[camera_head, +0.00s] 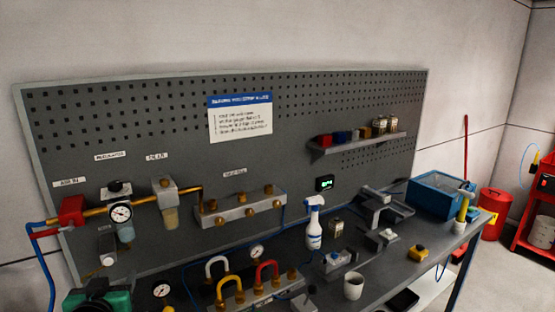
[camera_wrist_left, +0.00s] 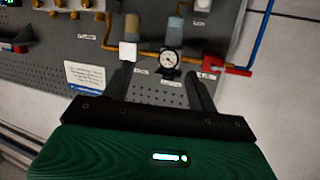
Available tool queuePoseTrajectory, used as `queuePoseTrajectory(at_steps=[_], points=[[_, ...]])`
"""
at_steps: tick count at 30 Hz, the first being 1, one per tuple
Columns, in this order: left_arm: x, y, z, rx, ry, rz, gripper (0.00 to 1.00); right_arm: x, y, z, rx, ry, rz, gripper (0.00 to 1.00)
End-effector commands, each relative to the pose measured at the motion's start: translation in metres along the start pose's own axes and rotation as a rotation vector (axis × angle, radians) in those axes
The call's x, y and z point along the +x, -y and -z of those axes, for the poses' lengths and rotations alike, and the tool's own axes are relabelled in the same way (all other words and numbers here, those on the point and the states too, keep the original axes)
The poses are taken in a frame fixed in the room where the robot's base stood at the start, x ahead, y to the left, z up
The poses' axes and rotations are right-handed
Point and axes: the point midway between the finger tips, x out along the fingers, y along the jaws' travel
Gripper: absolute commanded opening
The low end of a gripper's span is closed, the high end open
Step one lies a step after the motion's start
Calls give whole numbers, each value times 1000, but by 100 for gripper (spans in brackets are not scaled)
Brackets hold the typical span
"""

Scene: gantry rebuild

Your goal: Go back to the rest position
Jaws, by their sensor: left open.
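My left gripper (camera_wrist_left: 160,72) is open and empty in the left wrist view. Its two dark fingers stand apart in front of the pegboard, with the round gauge showing between and beyond them. Its green body fills the bottom of that view. In the head view, a green and black shape (camera_head: 100,299) at the lower left edge looks like part of my left gripper; its fingers cannot be made out there. My right gripper is in neither view.
The pegboard (camera_head: 330,95) carries a red valve (camera_head: 71,210), a gauge (camera_head: 121,213), a manifold (camera_head: 240,206) and a shelf (camera_head: 355,145). The bench holds a spray bottle (camera_head: 314,225), white cup (camera_head: 353,286), blue bin (camera_head: 440,195) and several fittings. Floor shows at right.

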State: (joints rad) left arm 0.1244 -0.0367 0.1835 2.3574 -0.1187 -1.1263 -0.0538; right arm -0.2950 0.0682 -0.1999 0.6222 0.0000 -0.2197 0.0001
Motion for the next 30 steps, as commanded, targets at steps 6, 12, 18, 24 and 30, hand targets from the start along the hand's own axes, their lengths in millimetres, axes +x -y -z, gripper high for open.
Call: queuePoseTrajectory(at_steps=[6, 12, 18, 24, 30], points=[[-24, -23, -81, 68, 205, -75, 59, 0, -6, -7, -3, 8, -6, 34], [-80, -46, -184, 150, 489, -176, 59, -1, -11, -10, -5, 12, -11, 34], [-147, -58, -262, 214, 739, -262, 59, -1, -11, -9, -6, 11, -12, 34], [-206, -61, -309, 258, 924, -325, 59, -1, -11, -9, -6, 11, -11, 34], [-218, -67, -354, 278, 1015, -351, 59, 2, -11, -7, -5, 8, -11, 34]])
